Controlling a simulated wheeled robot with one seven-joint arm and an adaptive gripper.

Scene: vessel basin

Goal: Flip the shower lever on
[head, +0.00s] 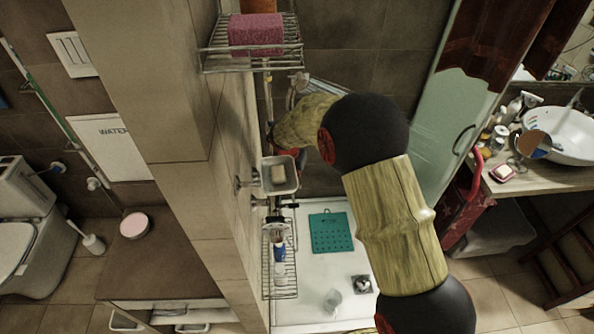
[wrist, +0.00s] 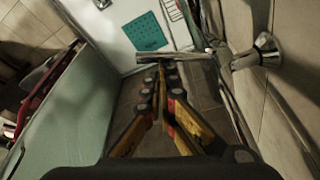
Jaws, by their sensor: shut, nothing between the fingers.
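A chrome shower fitting with a round wall end (wrist: 266,50) projects from the tiled wall at the upper right of the wrist view. Its thin bar-like lever (wrist: 195,56) runs left from it, roughly level in the picture. My gripper (wrist: 162,66) is shut and empty. Its yellow and black fingers point up the picture, and the tips appear at or just short of the bar. I cannot tell whether they touch it. In the head view my arm hides most of the gripper and the fitting.
A soap dish (head: 292,187) and a wire rack with bottles (head: 268,276) are on the wall beside my arm. A teal mat (head: 331,232) lies on the white shower tray (head: 310,312). A greenish glass panel (head: 438,130) stands to the right.

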